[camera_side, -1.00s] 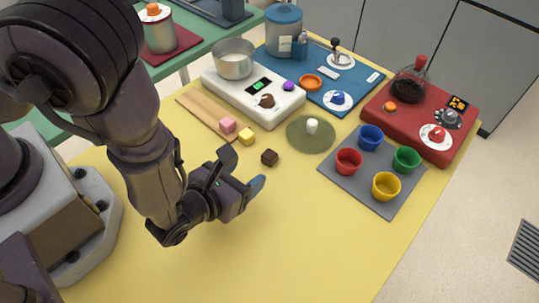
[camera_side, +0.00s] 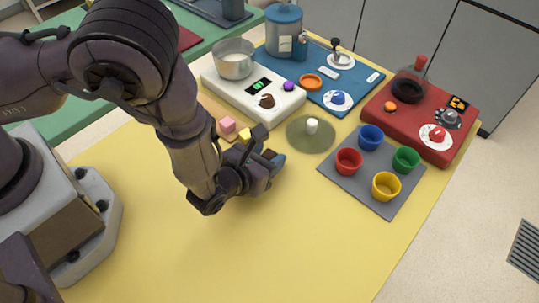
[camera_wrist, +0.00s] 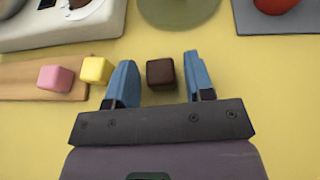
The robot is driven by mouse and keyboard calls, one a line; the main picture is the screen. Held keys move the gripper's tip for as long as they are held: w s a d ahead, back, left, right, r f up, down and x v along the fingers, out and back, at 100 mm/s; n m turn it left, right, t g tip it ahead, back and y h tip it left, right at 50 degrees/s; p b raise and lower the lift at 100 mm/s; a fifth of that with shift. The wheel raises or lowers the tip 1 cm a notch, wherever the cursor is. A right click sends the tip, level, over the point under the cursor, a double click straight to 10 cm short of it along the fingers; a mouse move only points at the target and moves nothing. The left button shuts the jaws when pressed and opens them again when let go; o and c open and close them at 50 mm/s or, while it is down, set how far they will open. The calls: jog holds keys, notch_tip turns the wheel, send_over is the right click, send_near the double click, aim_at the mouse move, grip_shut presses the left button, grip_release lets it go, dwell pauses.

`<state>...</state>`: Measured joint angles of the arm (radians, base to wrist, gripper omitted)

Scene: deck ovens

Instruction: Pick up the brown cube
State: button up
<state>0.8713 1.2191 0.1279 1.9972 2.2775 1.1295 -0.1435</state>
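The brown cube (camera_wrist: 160,72) lies on the yellow table between my two blue fingertips in the wrist view, with a gap on each side. My gripper (camera_wrist: 160,82) is open around it and does not visibly touch it. In the side view my gripper (camera_side: 264,155) is low over the table near the cube's spot. There the cube (camera_side: 269,154) is mostly hidden by the fingers.
A yellow cube (camera_wrist: 95,70) sits just left of my left finger, beside a pink cube (camera_wrist: 55,78) on a wooden board (camera_wrist: 18,80). A green round mat (camera_side: 300,144) and a grey tray (camera_side: 345,188) with several cups lie to the right. The front table is clear.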

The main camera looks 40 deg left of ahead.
jog(key=c, duration=0.7)
jog(key=shift+o, duration=0.2)
jog(key=shift+r, duration=0.15)
